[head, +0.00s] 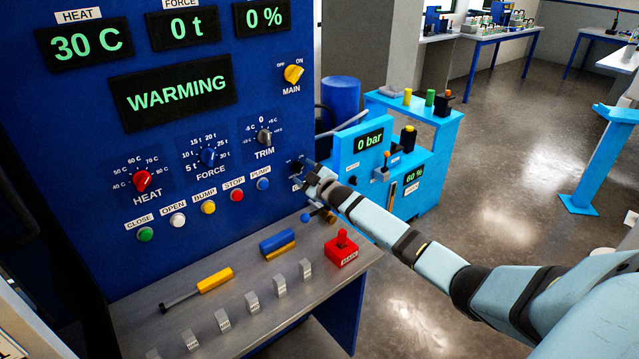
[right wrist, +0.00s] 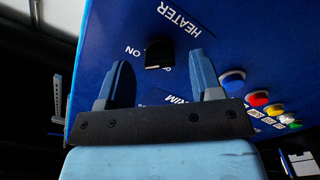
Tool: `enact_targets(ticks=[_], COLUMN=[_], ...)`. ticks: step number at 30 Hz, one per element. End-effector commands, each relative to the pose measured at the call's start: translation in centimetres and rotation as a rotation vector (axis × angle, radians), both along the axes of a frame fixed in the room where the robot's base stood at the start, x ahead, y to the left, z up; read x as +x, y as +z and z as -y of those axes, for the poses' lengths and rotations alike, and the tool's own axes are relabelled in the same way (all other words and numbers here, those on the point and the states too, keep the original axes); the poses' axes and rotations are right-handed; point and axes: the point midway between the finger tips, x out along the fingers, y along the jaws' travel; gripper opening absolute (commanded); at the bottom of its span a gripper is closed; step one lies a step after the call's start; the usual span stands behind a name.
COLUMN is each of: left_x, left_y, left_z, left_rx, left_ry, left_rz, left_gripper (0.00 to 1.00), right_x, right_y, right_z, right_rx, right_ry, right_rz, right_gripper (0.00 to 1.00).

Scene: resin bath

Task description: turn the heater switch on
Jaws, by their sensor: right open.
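The heater switch (right wrist: 159,54) is a black knob on the blue panel, with the HEATER label beyond it and ON to its left in the right wrist view. The end of an off label shows at its lower edge. In the head view the switch (head: 296,166) is small, dark and partly covered by my right gripper (head: 310,180). In the right wrist view my right gripper (right wrist: 159,68) is open, its two fingers on either side of the knob in the picture. I cannot tell whether they touch it. My left gripper is out of view.
The panel (head: 240,120) carries a yellow MAIN switch (head: 293,74), a TRIM knob (head: 265,137) and a row of coloured buttons. A display (head: 178,89) reads WARMING. A grey ledge below holds a red switch block (head: 341,249) and a yellow-handled tool (head: 214,281). A light-blue cart (head: 420,170) stands right.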

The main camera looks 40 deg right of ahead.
Motion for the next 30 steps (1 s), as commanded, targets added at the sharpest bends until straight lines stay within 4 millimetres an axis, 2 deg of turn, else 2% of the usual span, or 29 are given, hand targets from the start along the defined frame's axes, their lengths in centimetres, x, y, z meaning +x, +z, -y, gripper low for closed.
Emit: enact_targets(ticks=[12, 18, 24, 30], left_x=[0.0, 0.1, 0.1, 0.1], left_y=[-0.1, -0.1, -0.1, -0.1], left_z=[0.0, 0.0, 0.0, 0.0], left_rx=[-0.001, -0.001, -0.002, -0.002], left_ry=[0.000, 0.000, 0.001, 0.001], left_rz=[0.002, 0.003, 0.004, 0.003], left_gripper=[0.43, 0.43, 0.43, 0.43], right_x=[-8.3, -11.4, -12.8, -13.0], right_y=[-0.2, -0.1, 0.0, 0.0], right_z=[0.3, 0.4, 0.5, 0.5], right_rx=[0.000, -0.001, 0.000, 0.000], right_ry=[0.001, -0.001, -0.001, -0.001], right_rz=[-0.002, -0.002, -0.001, -0.001], right_gripper=[0.60, 0.60, 0.60, 0.60])
